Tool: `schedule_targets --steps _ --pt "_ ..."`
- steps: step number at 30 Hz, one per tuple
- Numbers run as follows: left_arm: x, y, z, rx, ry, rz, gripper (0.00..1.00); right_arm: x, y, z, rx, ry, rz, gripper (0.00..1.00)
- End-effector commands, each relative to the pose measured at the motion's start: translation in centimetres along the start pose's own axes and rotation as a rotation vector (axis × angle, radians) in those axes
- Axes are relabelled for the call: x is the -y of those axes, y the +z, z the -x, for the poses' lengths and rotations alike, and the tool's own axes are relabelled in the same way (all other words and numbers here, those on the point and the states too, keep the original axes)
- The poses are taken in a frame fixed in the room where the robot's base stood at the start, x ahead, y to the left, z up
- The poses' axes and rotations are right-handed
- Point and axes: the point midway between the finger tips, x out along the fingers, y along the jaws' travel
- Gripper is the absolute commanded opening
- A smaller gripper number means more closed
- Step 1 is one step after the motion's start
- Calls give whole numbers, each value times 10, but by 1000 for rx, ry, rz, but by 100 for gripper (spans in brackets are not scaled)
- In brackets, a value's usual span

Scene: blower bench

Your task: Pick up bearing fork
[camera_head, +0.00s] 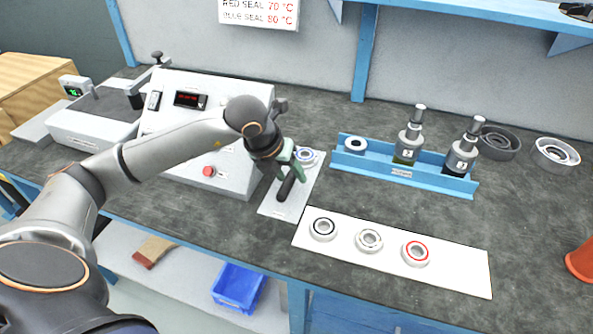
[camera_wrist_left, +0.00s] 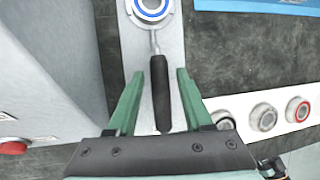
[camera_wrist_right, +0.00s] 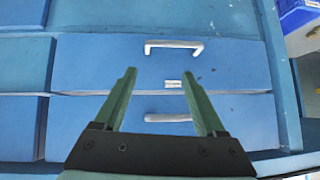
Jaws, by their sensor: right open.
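The bearing fork lies on a light grey plate (camera_head: 270,208) on the bench, its black handle (camera_head: 286,188) toward the front edge. In the left wrist view, the black handle (camera_wrist_left: 161,98) and thin metal shaft point up to a bearing with a blue ring (camera_wrist_left: 151,8), also visible in the head view (camera_head: 306,156). Whether the fork's end touches that bearing is unclear. My left gripper (camera_wrist_left: 156,74) is open above the plate, with one green finger on each side of the handle and gaps between. My right gripper (camera_wrist_right: 158,75) is open and empty, facing blue drawers (camera_wrist_right: 160,62).
A control box (camera_head: 207,105) stands left of the plate. A white strip (camera_head: 450,273) with three bearings lies to the right, in front of a blue rack (camera_head: 430,182) holding two metal tools. An orange object (camera_head: 581,262) sits at the right edge.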

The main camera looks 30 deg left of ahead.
Motion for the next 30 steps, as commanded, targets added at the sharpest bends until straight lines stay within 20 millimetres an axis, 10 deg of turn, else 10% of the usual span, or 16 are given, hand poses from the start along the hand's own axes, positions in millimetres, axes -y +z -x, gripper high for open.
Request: schedule_targets --steps 13,30 --pt "0 0 0 0 0 0 0 -1 -2 -1 -4 1 0 73" --pt "0 2 2 5 -2 0 0 -1 -4 -1 -7 1 2 73"
